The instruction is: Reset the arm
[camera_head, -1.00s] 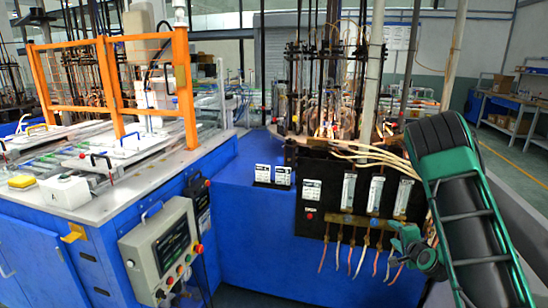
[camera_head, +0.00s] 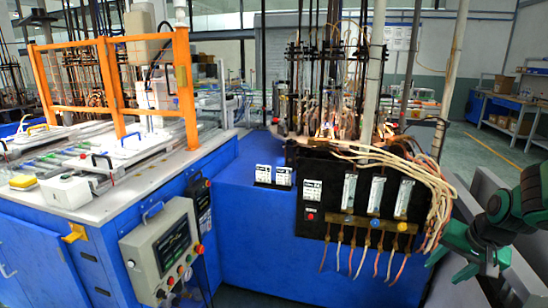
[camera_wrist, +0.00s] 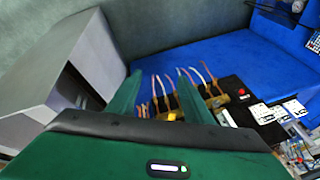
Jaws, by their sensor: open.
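My gripper (camera_head: 452,265) is at the right edge of the head view, low and to the right of the blue machine's hose panel. Its green fingers point left and are apart, with nothing held between them. In the wrist view my gripper (camera_wrist: 158,76) shows two spread green fingers. Beyond them the panel's valves and pink and white hoses (camera_wrist: 205,72) appear, with no contact visible. Most of my arm lies outside the head view at the right.
The blue machine (camera_head: 250,235) carries a black panel (camera_head: 333,187) with flow meters and loose pale hoses (camera_head: 385,155). A control box (camera_head: 165,250) is at the left, below a bench with an orange frame (camera_head: 115,85). Open floor (camera_head: 490,155) lies behind at the right.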

